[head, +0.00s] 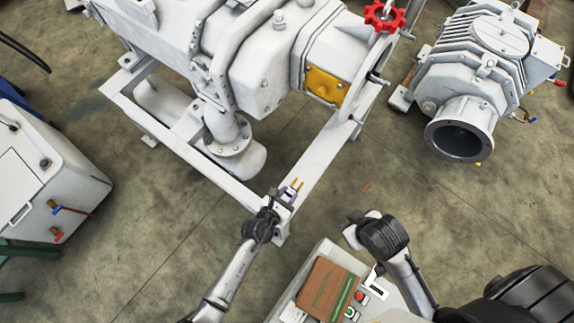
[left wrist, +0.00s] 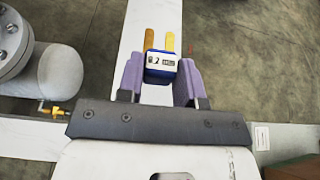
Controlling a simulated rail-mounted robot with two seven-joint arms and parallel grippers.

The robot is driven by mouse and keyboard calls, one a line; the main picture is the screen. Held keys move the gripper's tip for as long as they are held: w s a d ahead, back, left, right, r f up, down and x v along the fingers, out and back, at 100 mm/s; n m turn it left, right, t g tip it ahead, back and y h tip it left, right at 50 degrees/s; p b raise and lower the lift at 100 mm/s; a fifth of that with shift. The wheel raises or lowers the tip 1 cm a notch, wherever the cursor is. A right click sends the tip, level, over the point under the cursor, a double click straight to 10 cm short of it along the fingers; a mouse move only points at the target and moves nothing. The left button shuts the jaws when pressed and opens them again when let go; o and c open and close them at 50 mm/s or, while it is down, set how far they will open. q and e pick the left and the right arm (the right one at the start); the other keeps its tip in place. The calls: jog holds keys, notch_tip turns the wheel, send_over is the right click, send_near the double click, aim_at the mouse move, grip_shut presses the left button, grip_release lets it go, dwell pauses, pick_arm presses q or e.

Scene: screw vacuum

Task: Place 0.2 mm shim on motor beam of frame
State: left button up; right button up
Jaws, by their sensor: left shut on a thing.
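The shim (head: 294,188) is a small piece with a blue and white labelled body and two yellow-brown prongs. My left gripper (head: 288,197) is shut on its body, and the prongs point away from the gripper. In the left wrist view the shim (left wrist: 161,66) sits between the purple fingertips (left wrist: 160,82). The white frame beam (head: 318,165) runs below and ahead of it; this beam (left wrist: 150,25) also lies behind the prongs in the wrist view. I cannot tell whether the shim touches it. My right gripper (head: 350,232) hangs to the right; its jaw state is unclear.
The large white pump (head: 265,75) stands on the frame behind the beam. A second pump unit (head: 470,75) is at the upper right. A console (head: 325,255) with a brown box (head: 326,288) is at the bottom. A white cabinet (head: 40,175) stands left. The floor at right is mostly clear.

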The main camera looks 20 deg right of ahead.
aim_at(287, 199)
pick_arm(q)
jog(key=shift+w+f, duration=0.2)
jog(key=shift+w, duration=0.25)
jog(key=shift+f, duration=0.1)
notch_tip(287, 199, down, 4)
jog(key=b, duration=0.3)
jog(key=shift+r+b, duration=0.25)
jog(key=shift+b, duration=0.05)
jog(key=shift+f, duration=0.15)
jog(key=shift+f+b, duration=0.2)
jog(key=shift+b, duration=0.1)
jog(key=o, duration=0.9)
jog(key=shift+r, duration=0.2)
